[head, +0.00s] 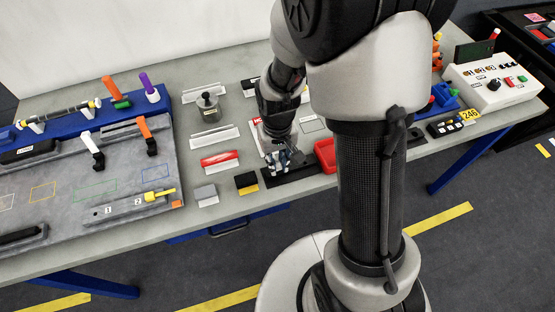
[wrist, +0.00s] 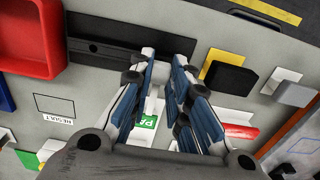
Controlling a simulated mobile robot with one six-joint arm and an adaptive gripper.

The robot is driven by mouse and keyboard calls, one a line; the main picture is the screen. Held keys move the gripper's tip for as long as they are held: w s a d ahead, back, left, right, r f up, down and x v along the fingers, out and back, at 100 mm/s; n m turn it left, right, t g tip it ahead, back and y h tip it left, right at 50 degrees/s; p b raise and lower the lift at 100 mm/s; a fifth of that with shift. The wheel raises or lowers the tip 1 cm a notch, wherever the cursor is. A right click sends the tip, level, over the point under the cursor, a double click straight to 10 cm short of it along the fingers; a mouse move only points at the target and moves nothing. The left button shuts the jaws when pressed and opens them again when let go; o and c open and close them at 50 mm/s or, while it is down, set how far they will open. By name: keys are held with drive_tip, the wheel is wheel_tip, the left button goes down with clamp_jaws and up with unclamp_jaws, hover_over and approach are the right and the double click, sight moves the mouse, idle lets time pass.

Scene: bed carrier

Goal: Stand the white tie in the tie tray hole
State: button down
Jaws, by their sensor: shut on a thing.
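My gripper (wrist: 167,72) is over the black tie tray (wrist: 95,50) in the wrist view, with its blue-padded fingers shut on a small white piece, the white tie (wrist: 158,86). Only a little of the tie shows between the fingers. A dark hole shows in the left part of the tray; the fingers cover its right part. In the head view my gripper (head: 281,160) is low at the tray's (head: 297,176) back edge, and I cannot make out the tie there. I cannot tell whether the tie touches the tray.
A red bin (head: 325,155) stands close to the right of the tray in the head view. Yellow-and-black (head: 246,183) and grey (head: 206,194) blocks stand to its left. A holder with a red item (head: 220,160) and a green-and-white label (wrist: 148,122) are nearby.

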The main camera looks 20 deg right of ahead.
sight(278, 165)
drive_tip(key=shift+f+b, duration=0.8)
drive_tip(key=shift+f, duration=0.3)
drive_tip(key=c, duration=1.4)
unclamp_jaws()
drive_tip(key=shift+c, duration=0.2)
drive_tip(key=shift+r, duration=0.1)
wheel_tip(278, 165, up, 12)
drive_tip(key=s+r+t, duration=0.4)
drive_tip(key=s+r, duration=0.8)
drive_tip(key=s, duration=0.3)
drive_tip(key=shift+t, duration=0.3)
